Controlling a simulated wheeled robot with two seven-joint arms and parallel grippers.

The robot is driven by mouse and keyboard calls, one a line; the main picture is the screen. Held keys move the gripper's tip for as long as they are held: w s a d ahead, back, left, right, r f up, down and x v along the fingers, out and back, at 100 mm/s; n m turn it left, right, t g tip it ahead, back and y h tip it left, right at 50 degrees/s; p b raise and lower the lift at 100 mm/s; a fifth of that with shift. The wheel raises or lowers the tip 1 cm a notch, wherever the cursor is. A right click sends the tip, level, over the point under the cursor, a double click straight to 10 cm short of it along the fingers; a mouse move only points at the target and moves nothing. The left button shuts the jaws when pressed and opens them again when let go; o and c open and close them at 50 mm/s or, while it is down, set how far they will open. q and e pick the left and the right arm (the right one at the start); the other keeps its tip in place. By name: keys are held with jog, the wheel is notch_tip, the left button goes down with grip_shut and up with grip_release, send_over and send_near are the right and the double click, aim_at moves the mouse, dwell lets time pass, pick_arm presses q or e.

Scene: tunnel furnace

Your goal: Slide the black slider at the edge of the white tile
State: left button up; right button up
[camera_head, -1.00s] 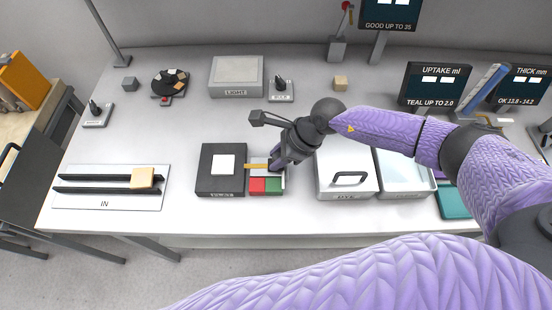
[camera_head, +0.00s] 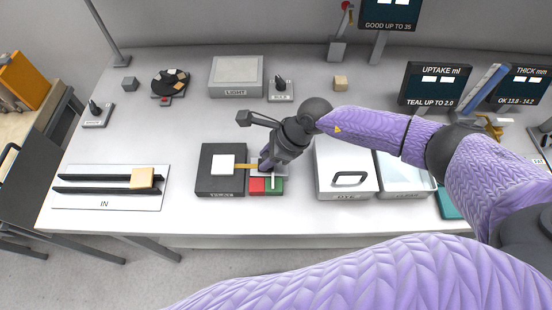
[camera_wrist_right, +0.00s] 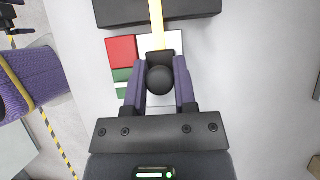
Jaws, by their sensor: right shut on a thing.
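The white tile (camera_head: 223,164) lies flat on a black block (camera_head: 207,187), left of my right gripper. A yellow strip (camera_head: 246,166) runs from the tile's right edge to the gripper; it also shows in the wrist view (camera_wrist_right: 157,22). My right gripper (camera_head: 265,168) is shut on the black slider, whose round knob (camera_wrist_right: 160,80) shows between the two purple fingers in the wrist view. In the head view the fingers mostly hide the slider. A red and green pad (camera_head: 257,186) with a white marker (camera_head: 273,182) lies just in front. My left gripper is out of view.
A white lidded box (camera_head: 335,187) and an open tray (camera_head: 398,191) stand to the right. The IN rack (camera_head: 75,199) with a tan block (camera_head: 142,178) is at left. Table space behind the black block is clear.

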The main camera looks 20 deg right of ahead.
aim_at(267, 156)
jog(key=o, duration=1.3)
jog(key=shift+o, duration=0.2)
jog(key=p+v, duration=0.5)
jog(key=v, duration=0.1)
jog(key=shift+r, duration=0.25)
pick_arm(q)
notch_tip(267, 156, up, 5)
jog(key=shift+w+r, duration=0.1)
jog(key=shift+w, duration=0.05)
pick_arm(e)
jog(key=shift+d+r, duration=0.2)
jog(key=shift+d, duration=0.05)
